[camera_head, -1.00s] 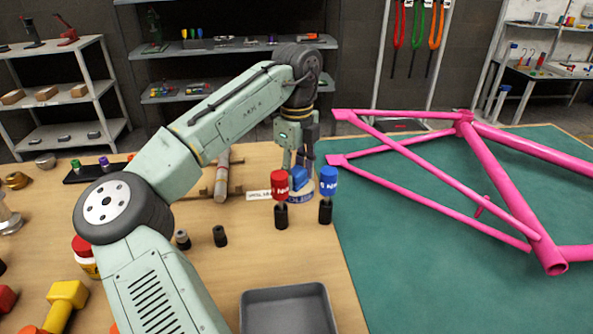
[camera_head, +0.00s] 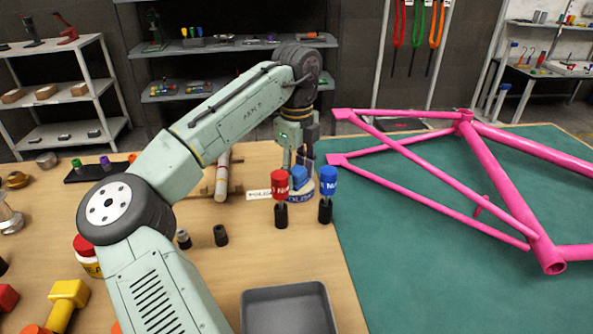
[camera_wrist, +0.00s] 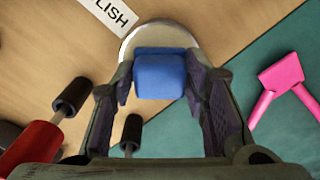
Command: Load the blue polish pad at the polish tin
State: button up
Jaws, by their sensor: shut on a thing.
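The blue polish pad (camera_head: 299,177) is a small block between the fingers of my gripper (camera_head: 302,170). In the wrist view the pad (camera_wrist: 160,75) sits between the two dark fingers of my gripper (camera_wrist: 162,92), which is shut on it. The polish tin (camera_head: 299,196) is a low round tin with a label, directly under the pad. In the wrist view the pale rim of the tin (camera_wrist: 150,31) shows beyond the pad. Whether the pad touches the tin's contents is hidden.
The pink bike frame (camera_head: 430,183) rests on the green mat at right. A grey tray (camera_head: 288,291) is at the front.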

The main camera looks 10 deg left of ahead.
aim_at(297, 169)
notch_tip(297, 169, up, 5)
jog(key=p, duration=0.5)
jog(key=shift+p, duration=0.3)
jog(key=shift+r, duration=0.95)
